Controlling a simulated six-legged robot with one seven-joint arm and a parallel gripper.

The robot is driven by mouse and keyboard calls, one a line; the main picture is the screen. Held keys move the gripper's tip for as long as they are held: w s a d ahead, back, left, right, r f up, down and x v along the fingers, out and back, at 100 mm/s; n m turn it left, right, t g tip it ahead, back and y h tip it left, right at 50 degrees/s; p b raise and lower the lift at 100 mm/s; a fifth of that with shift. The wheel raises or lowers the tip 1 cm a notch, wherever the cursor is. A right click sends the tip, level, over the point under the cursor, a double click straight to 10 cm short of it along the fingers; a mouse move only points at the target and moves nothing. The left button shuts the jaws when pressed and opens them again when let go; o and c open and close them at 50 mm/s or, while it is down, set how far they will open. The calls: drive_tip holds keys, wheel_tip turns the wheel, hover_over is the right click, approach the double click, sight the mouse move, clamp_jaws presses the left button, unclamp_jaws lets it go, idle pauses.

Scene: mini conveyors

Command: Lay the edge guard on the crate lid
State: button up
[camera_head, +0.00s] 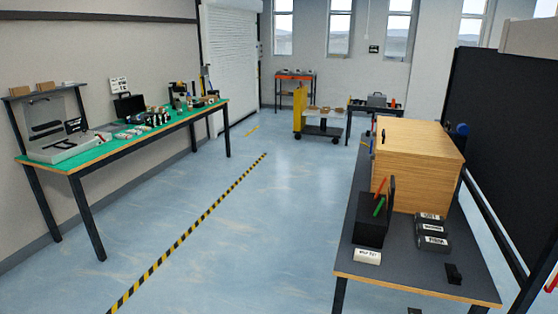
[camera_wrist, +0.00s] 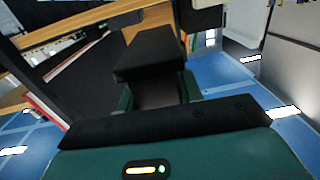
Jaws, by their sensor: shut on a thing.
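My gripper (camera_wrist: 157,90) shows in the wrist view, its teal fingers shut on a black block-like piece that I take for the edge guard (camera_wrist: 150,52). The piece sticks out ahead of the fingers, and its far end reads as clear of any surface. My gripper is not visible in the head view. The wooden crate (camera_head: 405,168) stands on the right-hand table in the head view. Its flat light-wood lid (camera_head: 418,137) is closed and bare on top. Light wood edges (camera_wrist: 95,28) show at upper left in the wrist view; I cannot tell which thing they belong to.
The right-hand table (camera_head: 410,272) also bears a black holder (camera_head: 370,232) with red and green items, several labelled dark boxes (camera_head: 431,230), a white labelled block (camera_head: 367,257) and a small black item (camera_head: 453,273). The floor (camera_head: 260,225) to the left is open.

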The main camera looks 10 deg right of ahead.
drive_tip(key=w+a+r+n+t+y, duration=0.1)
drive_tip(key=w+a+r, duration=0.15)
drive_tip(key=a, duration=0.45)
drive_tip(key=w+a+r+n+y, duration=0.1)
drive_tip(key=w+a+r, duration=0.15)
drive_tip(key=a, duration=0.35)
drive_tip(key=s+a+r+n+y, duration=0.1)
drive_tip(key=a+r+y, duration=0.2)
drive_tip(key=a, duration=1.1)
drive_tip(key=s+a+r+n+y, duration=0.15)
drive_tip(key=a+r, duration=0.25)
drive_tip(key=a, duration=1.1)
drive_tip(key=w+d+f+m+h, duration=0.1)
drive_tip(key=w+d+f+h, duration=0.15)
drive_tip(key=d, duration=0.95)
drive_tip(key=w+d+f+m+h, duration=0.15)
drive_tip(key=d+f, duration=0.25)
drive_tip(key=d, duration=0.7)
drive_tip(key=s+d+f+m+h, duration=0.1)
drive_tip(key=s+d+f, duration=0.1)
drive_tip(key=d, duration=0.6)
drive_tip(key=s+d+f+g+h, duration=0.1)
drive_tip(key=s+d, duration=0.3)
drive_tip(key=d, duration=0.4)
drive_tip(key=s+d+f+m+h, duration=0.1)
drive_tip(key=s+d+f, duration=0.3)
drive_tip(key=d, duration=0.4)
drive_tip(key=shift+m, duration=0.3)
drive_tip(key=shift+d, duration=0.1)
